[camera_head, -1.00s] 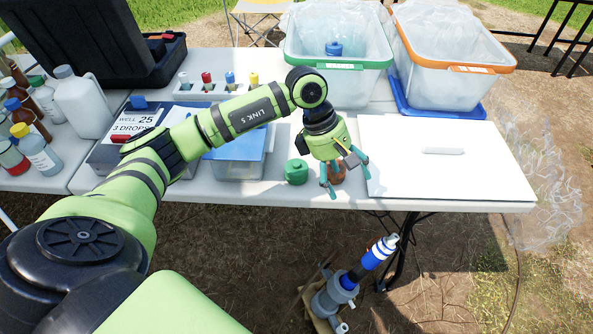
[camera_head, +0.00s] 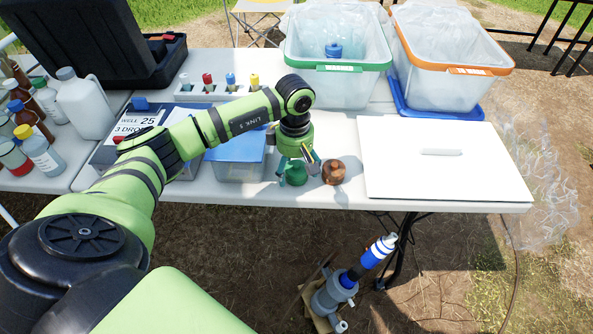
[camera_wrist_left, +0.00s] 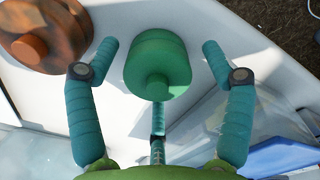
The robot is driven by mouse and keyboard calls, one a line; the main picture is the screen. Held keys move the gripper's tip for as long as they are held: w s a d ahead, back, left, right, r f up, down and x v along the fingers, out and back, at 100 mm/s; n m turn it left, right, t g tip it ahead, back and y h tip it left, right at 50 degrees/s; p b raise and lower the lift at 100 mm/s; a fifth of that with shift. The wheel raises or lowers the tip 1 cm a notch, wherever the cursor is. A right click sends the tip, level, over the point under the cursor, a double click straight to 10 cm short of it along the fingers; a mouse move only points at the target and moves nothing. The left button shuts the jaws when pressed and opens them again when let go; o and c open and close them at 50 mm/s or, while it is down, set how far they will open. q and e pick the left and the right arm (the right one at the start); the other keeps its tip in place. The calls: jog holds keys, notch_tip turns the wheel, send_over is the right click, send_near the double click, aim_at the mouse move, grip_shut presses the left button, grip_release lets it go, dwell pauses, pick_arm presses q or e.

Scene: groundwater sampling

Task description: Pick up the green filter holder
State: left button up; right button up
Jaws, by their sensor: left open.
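The green filter holder (camera_head: 296,174) sits on the white table near its front edge. In the left wrist view the green filter holder (camera_wrist_left: 157,66) is a round disc with a smaller knob, lying between the spread teal fingers. My left gripper (camera_head: 297,170) is open around and above it, and its fingers partly hide it in the head view. In the left wrist view the fingertips of the left gripper (camera_wrist_left: 160,62) stand apart from the holder, with a gap on each side. My right gripper is not in view.
A brown, rusty-looking filter holder (camera_head: 334,172) stands close to the right of the green one; it also shows in the left wrist view (camera_wrist_left: 46,35). A blue-lidded box (camera_head: 238,160) is just left. A white board (camera_head: 440,175) lies to the right.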

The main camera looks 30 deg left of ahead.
pick_arm(q)
jog(key=c, duration=1.3)
jog(key=shift+o, duration=0.2)
